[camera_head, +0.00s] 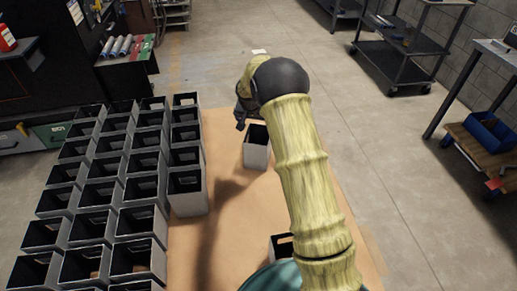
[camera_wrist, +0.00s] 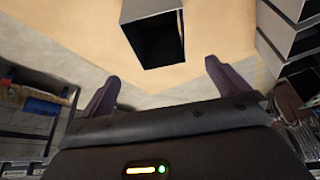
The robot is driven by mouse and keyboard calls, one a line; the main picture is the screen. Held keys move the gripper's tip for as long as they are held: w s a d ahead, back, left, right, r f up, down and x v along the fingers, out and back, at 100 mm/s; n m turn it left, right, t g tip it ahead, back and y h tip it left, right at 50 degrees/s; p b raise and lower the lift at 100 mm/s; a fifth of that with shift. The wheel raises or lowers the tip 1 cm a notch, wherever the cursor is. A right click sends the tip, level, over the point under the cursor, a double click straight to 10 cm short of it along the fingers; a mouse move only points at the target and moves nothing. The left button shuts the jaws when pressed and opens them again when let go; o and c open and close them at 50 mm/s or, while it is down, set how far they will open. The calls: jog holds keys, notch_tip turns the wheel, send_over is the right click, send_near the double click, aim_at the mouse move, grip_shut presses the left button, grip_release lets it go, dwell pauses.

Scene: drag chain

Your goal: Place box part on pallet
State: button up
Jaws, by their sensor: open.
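A grey open-topped box part (camera_head: 257,155) stands alone on the tan board (camera_head: 228,222), right of the rows of like boxes. It also shows in the wrist view (camera_wrist: 135,38), top centre, ahead of my fingers and apart from them. My gripper (camera_wrist: 163,84) is open with nothing between its two dark fingers. In the head view my gripper (camera_head: 242,118) is at the far side of that box, partly hidden by my own wrist. Another grey box (camera_head: 281,246) stands near the bottom, partly covered by my arm. I cannot tell which surface is the pallet.
Several rows of grey boxes (camera_head: 126,190) fill the left of the board closely. A dark cart (camera_head: 395,62) and a bench with a blue bin (camera_head: 490,133) stand at the right. A dark cabinet (camera_head: 127,75) is at the back left. The floor beyond the board is open.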

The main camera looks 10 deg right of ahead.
send_near(258, 136)
jog(key=s+r, duration=0.2)
jog(key=s, duration=0.2)
jog(key=shift+w+a+f+b, duration=0.15)
jog(key=shift+b, duration=0.2)
jog(key=shift+f, duration=0.1)
jog(key=x, duration=0.5)
jog(key=shift+b, duration=0.4)
jog(key=shift+f, duration=0.3)
jog(key=c, duration=1.7)
jog(key=shift+r, duration=0.15)
